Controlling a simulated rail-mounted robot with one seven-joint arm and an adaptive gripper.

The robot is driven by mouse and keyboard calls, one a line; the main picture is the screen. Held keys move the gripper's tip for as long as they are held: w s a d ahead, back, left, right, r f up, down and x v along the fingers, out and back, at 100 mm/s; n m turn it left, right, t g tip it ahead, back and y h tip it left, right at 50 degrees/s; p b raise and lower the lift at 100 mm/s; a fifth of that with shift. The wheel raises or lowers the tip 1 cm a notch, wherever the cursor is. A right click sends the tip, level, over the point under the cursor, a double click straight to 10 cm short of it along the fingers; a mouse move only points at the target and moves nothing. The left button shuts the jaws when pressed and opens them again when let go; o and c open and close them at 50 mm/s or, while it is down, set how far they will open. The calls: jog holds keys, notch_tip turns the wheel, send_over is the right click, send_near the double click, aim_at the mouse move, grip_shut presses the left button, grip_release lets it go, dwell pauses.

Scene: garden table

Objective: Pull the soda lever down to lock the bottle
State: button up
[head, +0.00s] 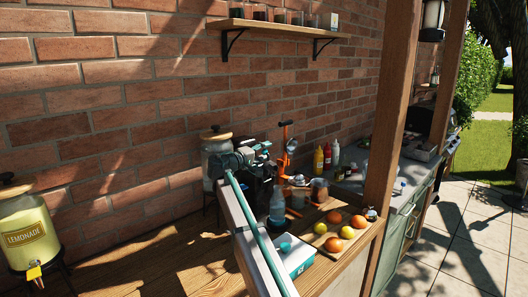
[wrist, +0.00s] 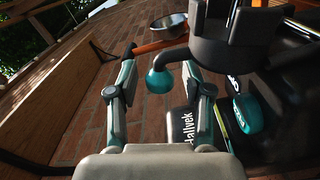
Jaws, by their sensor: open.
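In the wrist view, a teal ball knob (wrist: 160,80) on a short dark arm sticks out from a black machine head (wrist: 228,38); it looks like the soda lever. My gripper (wrist: 160,60) is open, one finger on each side of the knob; I cannot tell whether either touches it. In the head view my gripper (head: 262,152) is at the top of the dark soda machine, which my arm mostly hides. A clear bluish bottle (head: 277,207) stands upright below it; I cannot tell whether it is seated in the machine.
A white ICE box (head: 296,258) and a board of fruit (head: 335,232) lie in front on the wooden counter. A glass jar (head: 215,145) is behind left; the brick wall is close behind.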

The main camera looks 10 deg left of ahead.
grip_shut()
dwell(0.3)
jog(key=shift+d, duration=0.1)
